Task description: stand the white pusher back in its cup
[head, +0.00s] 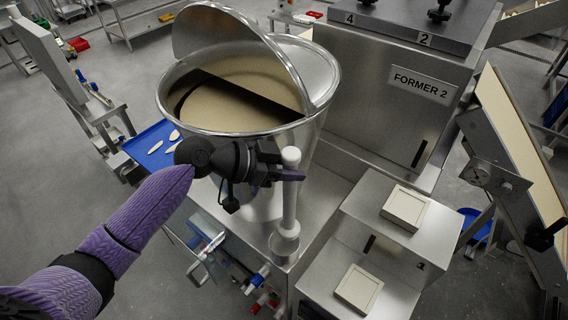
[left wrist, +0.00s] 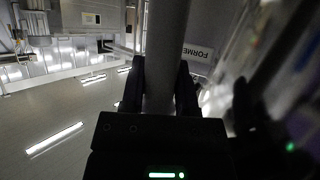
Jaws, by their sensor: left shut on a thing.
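The white pusher (head: 290,190) is a pale rod with a rounded top, standing about upright in front of the hopper. Its lower end is at a small metal cup (head: 284,246) on the machine's front ledge; I cannot tell how deep it sits inside. My left gripper (head: 288,174) is shut around the upper part of the pusher. In the left wrist view the pusher (left wrist: 166,60) runs between the two dark fingers (left wrist: 160,90). My right gripper is not in view.
The large metal hopper (head: 313,125) with dough-coloured filling stands right behind my gripper. The FORMER 2 machine (head: 375,90) and steps with two square blocks (head: 404,207) are to the right. A blue tray (head: 133,147) with pale pieces lies at left.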

